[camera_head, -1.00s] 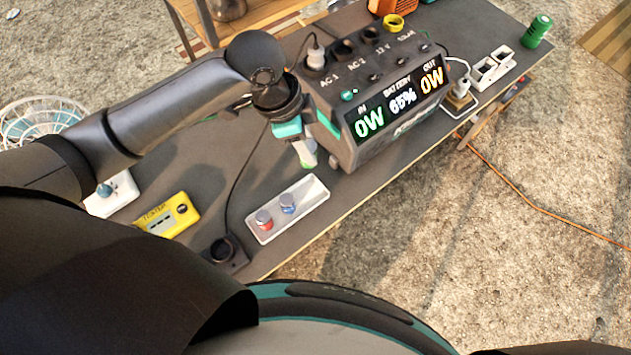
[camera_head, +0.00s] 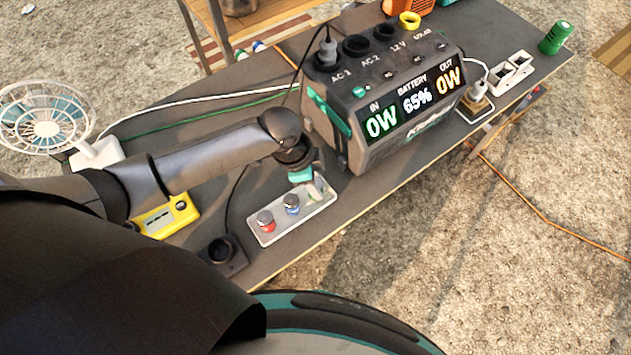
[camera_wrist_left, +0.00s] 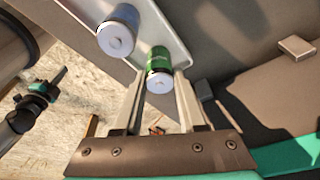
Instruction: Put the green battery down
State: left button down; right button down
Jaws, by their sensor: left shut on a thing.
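The green battery (camera_wrist_left: 158,62) is between the fingers of my left gripper (camera_wrist_left: 158,98), which is shut on it. In the head view my left gripper (camera_head: 312,188) points down at the right end of the white tray (camera_head: 268,237). The fingers hide most of the battery there. A blue battery (camera_head: 291,203) and a red battery (camera_head: 265,220) stand upright in the tray. The blue one also shows beside the green one in the left wrist view (camera_wrist_left: 117,32). I cannot tell whether the green battery touches the tray floor. What looks like my right gripper (camera_wrist_left: 40,90) shows small in the wrist view.
A power station (camera_head: 385,105) reading 65% stands just behind the tray. A yellow meter (camera_head: 167,217), a black round holder (camera_head: 222,252) and a white fan (camera_head: 45,125) are to the left. A green can (camera_head: 555,38) stands at the far right. The table's front edge is close.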

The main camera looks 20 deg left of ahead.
pick_arm(q)
jog(key=shift+c, duration=2.4)
grip_release()
jog(key=shift+f, duration=0.1)
jog(key=p+v, duration=0.3)
jog(key=v, duration=0.9)
